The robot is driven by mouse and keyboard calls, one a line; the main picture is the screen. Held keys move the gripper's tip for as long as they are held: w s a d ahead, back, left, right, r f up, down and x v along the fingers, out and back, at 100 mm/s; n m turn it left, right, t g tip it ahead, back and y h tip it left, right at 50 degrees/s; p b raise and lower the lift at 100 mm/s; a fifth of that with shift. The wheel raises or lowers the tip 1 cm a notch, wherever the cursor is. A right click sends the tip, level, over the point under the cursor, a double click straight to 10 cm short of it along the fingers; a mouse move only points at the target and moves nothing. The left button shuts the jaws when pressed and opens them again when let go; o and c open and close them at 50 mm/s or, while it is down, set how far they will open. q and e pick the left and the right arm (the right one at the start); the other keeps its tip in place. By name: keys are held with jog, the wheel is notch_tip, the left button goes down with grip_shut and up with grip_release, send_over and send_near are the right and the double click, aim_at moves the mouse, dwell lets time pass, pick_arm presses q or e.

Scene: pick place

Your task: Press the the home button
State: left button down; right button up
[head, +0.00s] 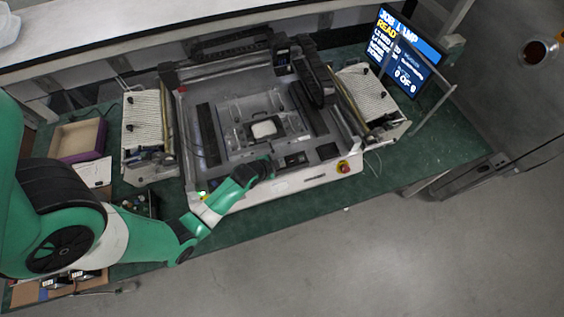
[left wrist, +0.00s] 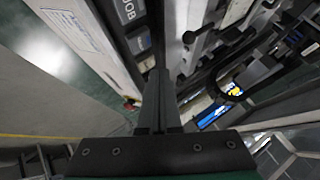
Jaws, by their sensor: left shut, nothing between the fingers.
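The machine (head: 190,130) on the green bench carries small dark keypads (head: 296,160) on its front panel. My left gripper (head: 266,167) is at the front edge of the machine, just left of these keypads. In the left wrist view its fingers (left wrist: 158,76) are shut and empty, pointing at the machine. I cannot read a home label on any key, nor tell whether the fingertips touch one. My right gripper is not in view.
A red and yellow knob (head: 343,167) sits at the machine's front right corner. A lit screen (head: 400,55) stands at the back right. White trays (head: 143,120) flank the machine. A purple-edged box (head: 78,140) lies at left. Grey floor lies in front.

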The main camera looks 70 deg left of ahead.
pick_arm(q)
jog(key=shift+r, duration=0.3)
notch_tip(320, 180, up, 5)
jog(key=p, duration=0.5)
jog(key=shift+f, duration=0.1)
dwell(0.6)
